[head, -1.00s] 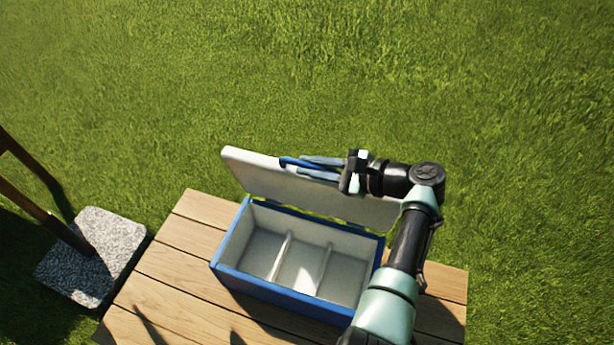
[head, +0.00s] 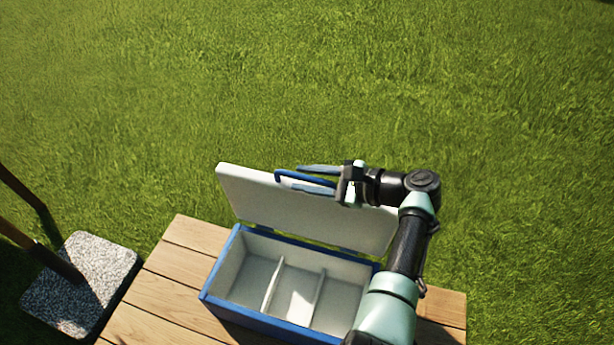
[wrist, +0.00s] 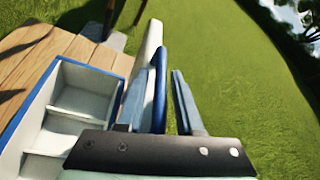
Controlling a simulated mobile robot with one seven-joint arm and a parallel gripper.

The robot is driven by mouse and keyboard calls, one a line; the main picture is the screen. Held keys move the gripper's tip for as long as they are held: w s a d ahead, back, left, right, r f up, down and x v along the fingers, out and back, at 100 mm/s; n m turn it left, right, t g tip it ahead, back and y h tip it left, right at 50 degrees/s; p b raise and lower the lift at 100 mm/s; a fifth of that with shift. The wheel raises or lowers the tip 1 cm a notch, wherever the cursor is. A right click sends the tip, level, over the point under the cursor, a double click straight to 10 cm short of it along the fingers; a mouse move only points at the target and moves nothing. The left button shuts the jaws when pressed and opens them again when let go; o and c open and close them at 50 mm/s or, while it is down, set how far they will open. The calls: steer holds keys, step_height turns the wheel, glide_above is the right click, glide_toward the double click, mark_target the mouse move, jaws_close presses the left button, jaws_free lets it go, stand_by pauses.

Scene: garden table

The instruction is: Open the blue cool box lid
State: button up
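The blue cool box (head: 245,315) stands on the wooden table, its white inside showing from above. Its lid (head: 255,202) is raised at the far side, with the pale inner face towards me. A blue handle (head: 281,174) is at the lid's upper edge. My gripper (head: 298,178) is behind the lid's top edge with its fingers spread, one on each side of the handle. In the wrist view the handle (wrist: 160,90) lies between the fingers, close to the left one, with a gap to the right one.
The box has three empty compartments parted by white dividers (head: 272,287). Bare table planks (head: 170,290) show to its left. A speckled stone block (head: 85,285) with a wooden post stands on the grass further left. Grass is open beyond the lid.

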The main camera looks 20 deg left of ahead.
steer(key=shift+o, duration=0.5)
steer(key=v, duration=1.3)
